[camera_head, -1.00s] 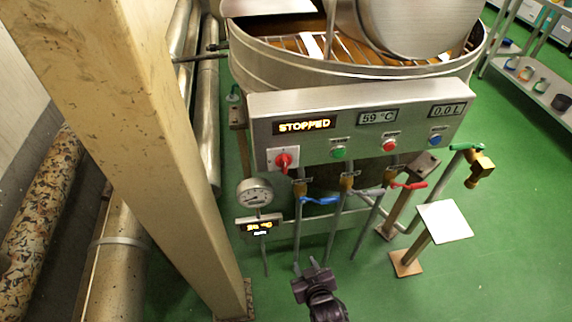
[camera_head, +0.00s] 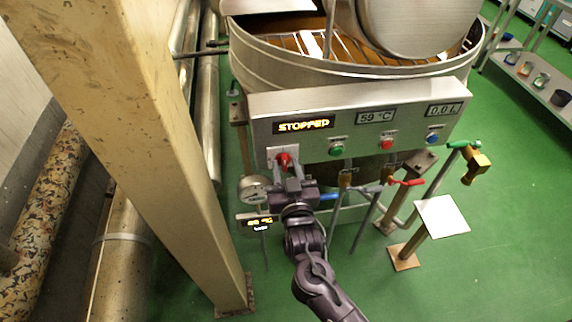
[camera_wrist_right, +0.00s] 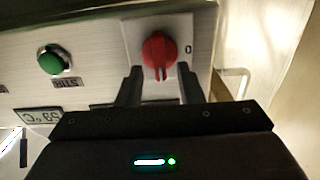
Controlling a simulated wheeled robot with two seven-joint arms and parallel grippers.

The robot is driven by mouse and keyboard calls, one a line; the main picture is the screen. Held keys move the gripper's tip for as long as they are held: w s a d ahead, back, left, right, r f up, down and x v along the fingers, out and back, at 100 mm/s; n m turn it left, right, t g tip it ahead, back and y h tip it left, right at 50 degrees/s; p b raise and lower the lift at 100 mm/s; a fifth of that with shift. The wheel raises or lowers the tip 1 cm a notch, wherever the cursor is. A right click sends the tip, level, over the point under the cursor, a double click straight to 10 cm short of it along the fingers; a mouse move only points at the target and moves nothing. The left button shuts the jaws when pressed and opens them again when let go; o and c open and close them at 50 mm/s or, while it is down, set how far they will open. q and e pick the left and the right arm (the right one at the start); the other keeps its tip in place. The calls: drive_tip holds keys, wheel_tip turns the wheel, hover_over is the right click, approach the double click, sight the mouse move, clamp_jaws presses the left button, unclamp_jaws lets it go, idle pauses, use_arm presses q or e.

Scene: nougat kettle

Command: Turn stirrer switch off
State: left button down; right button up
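The red rotary stirrer switch (camera_head: 283,159) sits on a white plate at the left end of the steel control panel (camera_head: 360,105). It also shows in the right wrist view (camera_wrist_right: 159,50), its grip mark pointing toward my gripper, with a "0" on the plate beside it. My right gripper (camera_head: 287,172) is just in front of and below the switch. In the wrist view its two dark fingers (camera_wrist_right: 161,85) are apart, one on each side of the knob's lower part, with gaps visible. The panel display (camera_head: 304,125) reads STOPPED. My left gripper is not in view.
A green button (camera_head: 337,149), a red button (camera_head: 386,144) and a blue button (camera_head: 432,138) line the panel. A pressure gauge (camera_head: 254,189) and valves with blue and red handles (camera_head: 406,182) are below. A beige column (camera_head: 140,130) stands at left.

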drive_tip(key=shift+w, duration=0.35)
clamp_jaws()
